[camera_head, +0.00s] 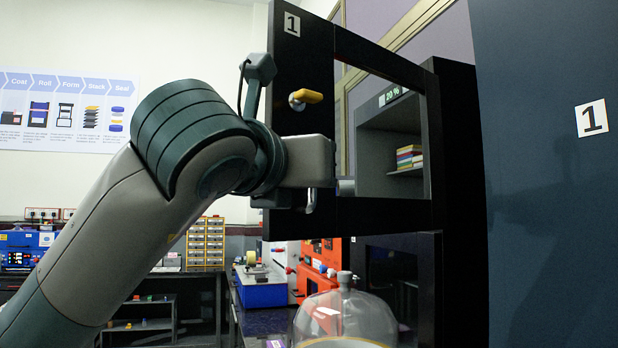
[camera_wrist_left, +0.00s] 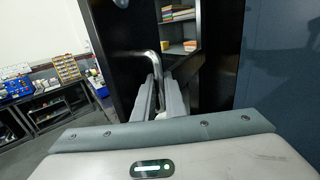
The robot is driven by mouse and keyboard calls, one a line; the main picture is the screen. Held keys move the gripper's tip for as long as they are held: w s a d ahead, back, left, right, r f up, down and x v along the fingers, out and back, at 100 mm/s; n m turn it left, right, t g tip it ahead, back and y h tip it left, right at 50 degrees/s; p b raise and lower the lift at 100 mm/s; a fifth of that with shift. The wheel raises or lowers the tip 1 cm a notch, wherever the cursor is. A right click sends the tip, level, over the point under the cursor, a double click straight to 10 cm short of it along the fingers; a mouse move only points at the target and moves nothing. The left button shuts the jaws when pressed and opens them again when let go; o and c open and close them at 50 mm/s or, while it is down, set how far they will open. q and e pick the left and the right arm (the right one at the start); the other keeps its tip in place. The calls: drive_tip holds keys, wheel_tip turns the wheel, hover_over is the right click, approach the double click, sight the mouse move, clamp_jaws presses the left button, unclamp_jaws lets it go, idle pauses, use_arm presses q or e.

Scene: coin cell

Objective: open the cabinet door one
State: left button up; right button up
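The black-framed cabinet door (camera_head: 292,75) carries a label "1" and a yellow-handled key or knob. It has a window, through which shelves show. The door stands at an angle, with background showing beneath it; how far it is open is hard to tell. A bent metal handle (camera_wrist_left: 152,57) is on the door's dark frame in the left wrist view; its end shows in the head view (camera_head: 311,199). My left gripper (camera_wrist_left: 161,92) has its fingers close together around the handle bar; the fingers are mostly hidden in the head view. My right gripper is not in view.
A dark blue panel (camera_head: 545,120), also labelled "1", stands close on the right. A glass dome (camera_head: 345,318) stands below the door. Colourful books (camera_head: 409,157) lie on a shelf. Benches with machines and drawers (camera_head: 206,243) stand behind on the left.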

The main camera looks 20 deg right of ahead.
use_arm(q)
drive_tip(key=shift+o, duration=0.7)
drive_tip(key=shift+s+d, duration=0.1)
drive_tip(key=shift+d, duration=0.2)
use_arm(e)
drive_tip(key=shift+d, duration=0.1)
use_arm(q)
drive_tip(key=shift+a, duration=0.15)
